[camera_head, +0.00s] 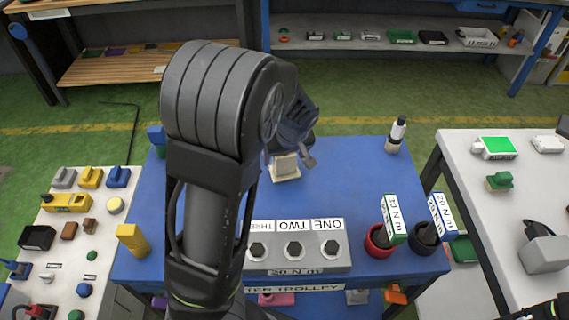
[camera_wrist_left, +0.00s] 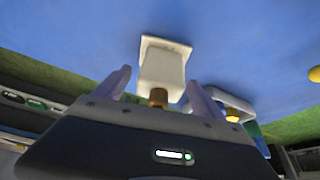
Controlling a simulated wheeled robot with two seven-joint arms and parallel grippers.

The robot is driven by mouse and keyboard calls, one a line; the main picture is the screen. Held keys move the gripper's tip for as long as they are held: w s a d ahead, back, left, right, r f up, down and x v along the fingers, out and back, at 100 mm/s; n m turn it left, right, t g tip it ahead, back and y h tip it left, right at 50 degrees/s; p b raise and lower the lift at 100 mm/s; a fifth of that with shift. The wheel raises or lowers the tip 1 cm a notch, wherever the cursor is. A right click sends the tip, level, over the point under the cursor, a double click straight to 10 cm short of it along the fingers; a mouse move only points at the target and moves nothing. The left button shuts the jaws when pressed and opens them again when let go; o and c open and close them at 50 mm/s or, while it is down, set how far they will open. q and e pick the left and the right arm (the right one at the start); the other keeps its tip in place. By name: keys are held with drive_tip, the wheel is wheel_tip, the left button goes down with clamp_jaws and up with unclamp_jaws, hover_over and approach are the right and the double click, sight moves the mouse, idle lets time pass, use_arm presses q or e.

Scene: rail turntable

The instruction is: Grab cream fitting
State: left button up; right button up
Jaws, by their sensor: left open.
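The cream fitting (camera_head: 285,168) is a pale block on a square flange, standing on the blue trolley top towards the back. In the left wrist view the fitting (camera_wrist_left: 162,70) shows with a brass-coloured stub at its near end. My left gripper (camera_head: 288,160) is right at it, with the arm coming over the trolley. In the left wrist view my open left fingers (camera_wrist_left: 157,90) stand to either side of the fitting, with visible gaps. My arm hides part of the trolley. My right gripper is not in view.
A grey block with ONE, TWO, THREE labels (camera_head: 295,257) stands at the trolley's front. Red (camera_head: 378,243) and black (camera_head: 424,240) cups with 20 N m tags stand right of it. A bottle (camera_head: 396,135) is at the back right. White tables flank the trolley.

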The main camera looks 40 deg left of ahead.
use_arm(q)
drive_tip(key=x, duration=0.2)
drive_tip(key=shift+a+f, duration=0.15)
drive_tip(key=shift+f, duration=0.15)
idle(0.3)
drive_tip(key=shift+r, duration=0.1)
clamp_jaws()
idle(0.6)
drive_tip(key=shift+r, duration=0.1)
wheel_tip(320, 180, up, 10)
drive_tip(key=shift+f+p, duration=0.1)
drive_tip(key=shift+p, duration=0.5)
idle(0.4)
